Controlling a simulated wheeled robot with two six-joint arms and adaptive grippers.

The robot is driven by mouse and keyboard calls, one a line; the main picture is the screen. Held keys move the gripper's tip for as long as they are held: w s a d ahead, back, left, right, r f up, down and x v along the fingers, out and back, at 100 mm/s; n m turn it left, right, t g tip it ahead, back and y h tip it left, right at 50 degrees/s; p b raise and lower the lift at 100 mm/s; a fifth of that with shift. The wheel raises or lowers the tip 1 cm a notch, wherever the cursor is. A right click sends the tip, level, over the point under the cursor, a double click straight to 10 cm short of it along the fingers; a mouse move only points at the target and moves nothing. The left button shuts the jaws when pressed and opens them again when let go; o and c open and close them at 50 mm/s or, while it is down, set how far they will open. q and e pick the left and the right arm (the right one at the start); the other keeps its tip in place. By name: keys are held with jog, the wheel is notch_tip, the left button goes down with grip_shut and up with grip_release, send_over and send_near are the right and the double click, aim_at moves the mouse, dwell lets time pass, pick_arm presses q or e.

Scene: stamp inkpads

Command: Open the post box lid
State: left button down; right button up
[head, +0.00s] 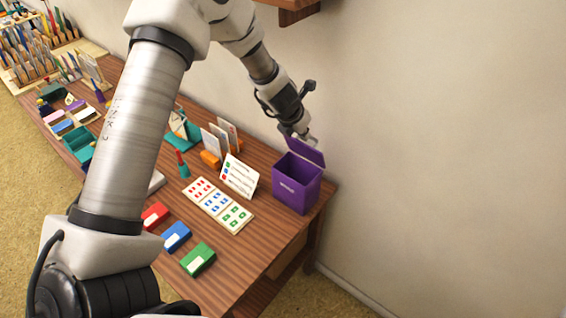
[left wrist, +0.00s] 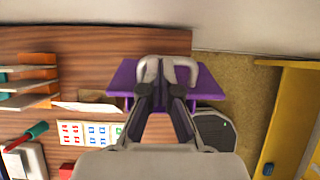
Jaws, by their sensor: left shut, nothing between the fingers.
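The purple post box (head: 291,188) stands at the far right corner of the table, by the wall. Its lid (head: 306,151) is raised and tilted up, and the dark inside shows. My left gripper (head: 308,139) is just above the lid's upper edge, with its fingers shut and empty. In the left wrist view the fingertips (left wrist: 167,68) lie over the purple lid (left wrist: 206,82) and hide its middle; I cannot tell whether they touch it. My right gripper is not in view.
Red (head: 155,215), blue (head: 176,235) and green (head: 198,258) inkpads lie near the table's front edge. A stamped sheet (head: 217,205) and an upright card (head: 239,177) are left of the box. The wall (head: 450,130) is close behind the box.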

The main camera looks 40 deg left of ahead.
pick_arm(q)
jog(key=shift+w+d+p, duration=0.1)
jog(key=shift+w+p, duration=0.6)
jog(key=shift+w, duration=0.55)
jog(key=shift+f, duration=0.1)
